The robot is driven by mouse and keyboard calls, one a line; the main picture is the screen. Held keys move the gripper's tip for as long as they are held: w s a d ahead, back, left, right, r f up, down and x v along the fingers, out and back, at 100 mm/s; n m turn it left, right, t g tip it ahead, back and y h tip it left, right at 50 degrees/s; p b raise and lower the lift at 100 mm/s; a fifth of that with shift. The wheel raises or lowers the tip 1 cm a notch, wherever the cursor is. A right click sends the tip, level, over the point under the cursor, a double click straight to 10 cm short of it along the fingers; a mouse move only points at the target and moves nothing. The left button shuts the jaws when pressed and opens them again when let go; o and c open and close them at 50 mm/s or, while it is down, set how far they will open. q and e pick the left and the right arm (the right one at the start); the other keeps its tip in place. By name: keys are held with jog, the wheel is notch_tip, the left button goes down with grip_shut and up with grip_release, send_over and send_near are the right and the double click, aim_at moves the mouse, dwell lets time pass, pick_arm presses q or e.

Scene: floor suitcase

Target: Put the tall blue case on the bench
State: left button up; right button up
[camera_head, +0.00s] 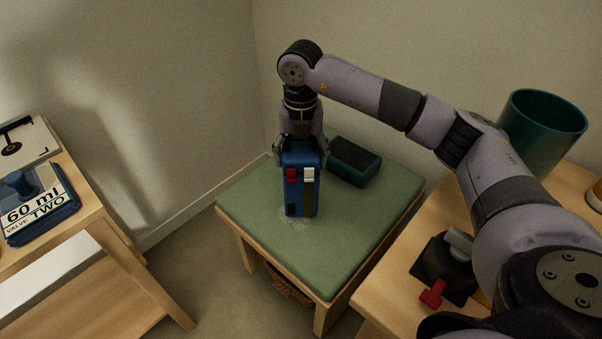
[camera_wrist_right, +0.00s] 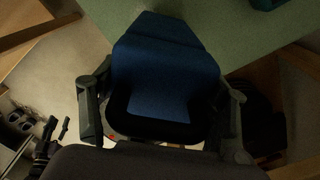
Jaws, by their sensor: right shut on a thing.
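The tall blue case (camera_head: 300,197) stands upright, with one red and one white latch on its front. My right gripper (camera_head: 302,153) is shut on its top from above, and its fingers lie on either side. The case (camera_wrist_right: 163,78) also fills the middle of the right wrist view, between the fingers. It is over the green padded top of the bench (camera_head: 343,238), near the middle. Its bottom is at or just above the pad; I cannot tell whether it touches.
A dark green case (camera_head: 354,161) lies on the bench behind and right of the blue case. A wooden shelf with a blue box (camera_head: 42,218) stands at left.

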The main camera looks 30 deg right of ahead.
notch_tip(320, 180, down, 4)
jog(key=shift+b, duration=0.3)
pick_arm(q)
jog(key=v, duration=0.2)
jog(key=shift+w+r, duration=0.1)
jog(key=shift+r, duration=0.35)
pick_arm(e)
jog(key=shift+f, duration=0.4)
pick_arm(q)
jog(key=shift+a+r, duration=0.1)
jog(key=shift+r, duration=0.05)
pick_arm(e)
jog(key=shift+f, duration=0.1)
jog(key=o, duration=1.9)
jog(key=shift+o, duration=0.2)
jog(key=shift+r, duration=0.5)
pick_arm(q)
notch_tip(320, 180, down, 7)
jog(key=p, duration=0.2)
pick_arm(e)
notch_tip(320, 180, up, 11)
jog(key=shift+r, duration=0.15)
pick_arm(q)
jog(key=shift+w, duration=0.2)
